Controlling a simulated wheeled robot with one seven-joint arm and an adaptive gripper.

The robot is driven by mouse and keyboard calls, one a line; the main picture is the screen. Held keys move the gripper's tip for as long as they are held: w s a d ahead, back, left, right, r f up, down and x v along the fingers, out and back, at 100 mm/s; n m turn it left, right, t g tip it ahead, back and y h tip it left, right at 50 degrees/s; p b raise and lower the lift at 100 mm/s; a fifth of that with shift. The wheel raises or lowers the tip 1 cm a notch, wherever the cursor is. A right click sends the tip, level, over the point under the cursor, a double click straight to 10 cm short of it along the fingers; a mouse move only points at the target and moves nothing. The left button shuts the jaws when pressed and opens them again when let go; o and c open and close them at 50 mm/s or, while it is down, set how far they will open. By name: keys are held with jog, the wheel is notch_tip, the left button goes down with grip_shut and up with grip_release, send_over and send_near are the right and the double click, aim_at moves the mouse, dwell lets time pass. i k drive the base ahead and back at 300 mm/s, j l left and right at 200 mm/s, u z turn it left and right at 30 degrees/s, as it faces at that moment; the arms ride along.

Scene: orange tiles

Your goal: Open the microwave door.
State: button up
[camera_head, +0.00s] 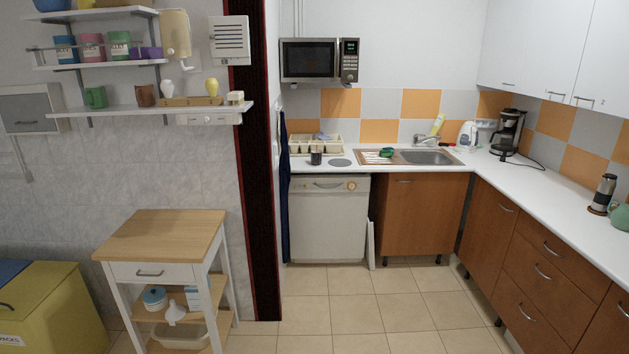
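The microwave (310,60) hangs on the back wall above the counter, left of the white wall cupboards. It has a dark front window with a silver frame and a control panel (350,60) with a lit green display on its right side. Its door looks shut. My gripper and arm do not show in this view.
Below the microwave are the counter (455,165) with dish rack (315,144), sink (428,157) and a white dishwasher (328,218). A dark red pillar (256,170) and a wooden-topped cart (165,236) stand at left. The tiled floor (355,310) in the middle is clear.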

aim_at(335, 45)
jog(key=i+l+z, duration=0.15)
jog(key=i, duration=0.8)
jog(key=i+l+z, duration=0.2)
jog(key=i, duration=0.75)
